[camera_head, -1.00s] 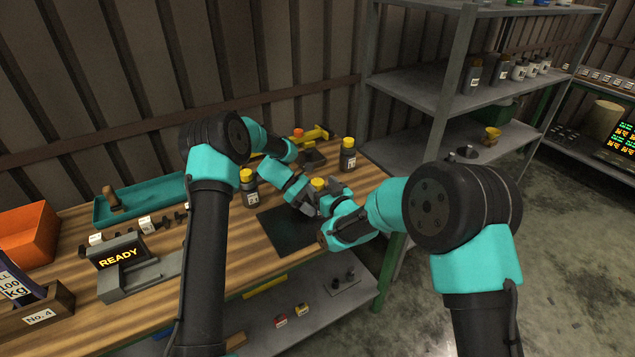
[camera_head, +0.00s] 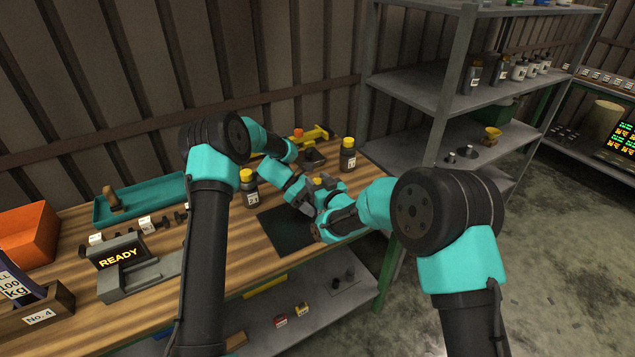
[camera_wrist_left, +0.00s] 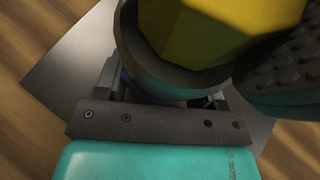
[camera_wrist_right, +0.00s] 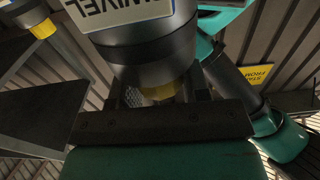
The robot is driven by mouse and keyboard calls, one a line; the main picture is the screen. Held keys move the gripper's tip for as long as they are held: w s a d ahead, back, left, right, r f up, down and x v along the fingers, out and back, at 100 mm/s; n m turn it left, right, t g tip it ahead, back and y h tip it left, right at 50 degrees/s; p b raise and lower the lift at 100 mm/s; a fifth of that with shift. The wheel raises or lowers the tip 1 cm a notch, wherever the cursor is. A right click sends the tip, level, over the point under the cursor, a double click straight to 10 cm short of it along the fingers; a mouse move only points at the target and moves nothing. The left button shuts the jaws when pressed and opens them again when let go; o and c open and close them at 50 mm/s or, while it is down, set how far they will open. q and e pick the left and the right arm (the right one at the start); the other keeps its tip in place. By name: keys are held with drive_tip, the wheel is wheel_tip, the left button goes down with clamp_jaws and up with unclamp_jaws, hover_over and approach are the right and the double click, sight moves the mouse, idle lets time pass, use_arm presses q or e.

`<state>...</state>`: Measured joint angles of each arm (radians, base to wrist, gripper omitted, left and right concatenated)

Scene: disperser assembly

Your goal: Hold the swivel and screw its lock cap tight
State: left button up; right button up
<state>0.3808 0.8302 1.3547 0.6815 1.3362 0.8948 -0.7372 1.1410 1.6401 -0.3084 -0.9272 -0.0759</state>
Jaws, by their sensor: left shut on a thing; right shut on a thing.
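The swivel is upright above the dark mat, between my two grippers; in the head view only its yellow lock cap (camera_head: 318,181) shows clearly. In the left wrist view the yellow faceted cap (camera_wrist_left: 215,35) sits above a dark round collar. My left gripper (camera_head: 305,195) is shut on the swivel's body below the cap.
The dark mat (camera_head: 280,234) lies under the grippers. Two yellow-capped bottles stand on the bench, one left (camera_head: 249,188) and one right (camera_head: 348,155). A READY display (camera_head: 118,258), a teal tray (camera_head: 140,203) and an orange bin (camera_head: 28,235) are further left.

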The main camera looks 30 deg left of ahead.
drive_tip(key=shift+c, duration=1)
drive_tip(key=shift+m+t, duration=0.3)
drive_tip(key=shift+t, duration=0.1)
drive_tip(key=shift+m+t+h, duration=1.2)
drive_tip(key=shift+t+h, duration=0.2)
drive_tip(key=shift+t, duration=0.1)
drive_tip(key=o, duration=0.9)
drive_tip(key=shift+s, duration=0.1)
